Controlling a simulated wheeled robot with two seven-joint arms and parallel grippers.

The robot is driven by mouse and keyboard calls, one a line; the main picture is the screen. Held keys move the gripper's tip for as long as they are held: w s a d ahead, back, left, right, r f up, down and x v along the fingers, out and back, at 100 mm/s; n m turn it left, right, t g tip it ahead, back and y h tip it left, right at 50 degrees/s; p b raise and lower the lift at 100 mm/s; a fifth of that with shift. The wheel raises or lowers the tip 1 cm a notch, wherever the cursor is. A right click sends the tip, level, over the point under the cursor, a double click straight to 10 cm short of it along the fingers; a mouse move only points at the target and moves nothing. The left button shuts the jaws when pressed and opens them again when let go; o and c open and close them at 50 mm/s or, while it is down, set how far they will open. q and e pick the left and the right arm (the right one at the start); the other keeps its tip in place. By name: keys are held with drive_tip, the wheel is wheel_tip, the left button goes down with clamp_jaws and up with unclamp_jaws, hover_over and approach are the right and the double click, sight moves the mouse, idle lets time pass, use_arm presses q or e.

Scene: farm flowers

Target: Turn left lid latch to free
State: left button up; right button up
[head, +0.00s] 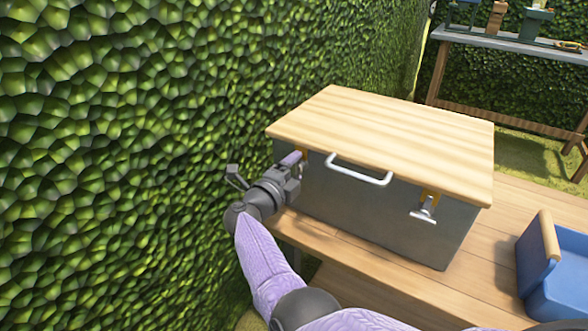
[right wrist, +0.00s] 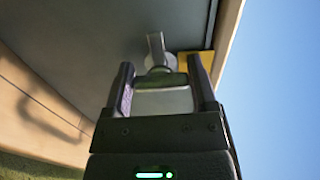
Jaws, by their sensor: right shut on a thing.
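A grey box (head: 385,222) with a pale wooden lid (head: 385,135) stands on a wooden bench, its lid closed. The left lid latch, at the front's left end, is mostly hidden by my right gripper in the head view; its orange-yellow mount (head: 304,154) shows. In the right wrist view the metal latch (right wrist: 156,50) stands at the fingertips, beside a yellow plate (right wrist: 190,62). My right gripper (head: 297,163) is shut on this latch. The right lid latch (head: 425,208) has a grey T-shaped handle. My left gripper is not in view.
A white lid handle (head: 358,170) sticks out between the latches, close to my right gripper. A green hedge wall (head: 130,150) rises close on the left. A blue crate (head: 560,275) stands at the right on the bench (head: 400,285). A table with items is behind.

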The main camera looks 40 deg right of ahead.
drive_tip(key=o, duration=1.2)
drive_tip(key=shift+c, duration=0.2)
drive_tip(key=p+v, duration=0.3)
drive_tip(key=v, duration=0.7)
drive_tip(key=shift+f, duration=0.15)
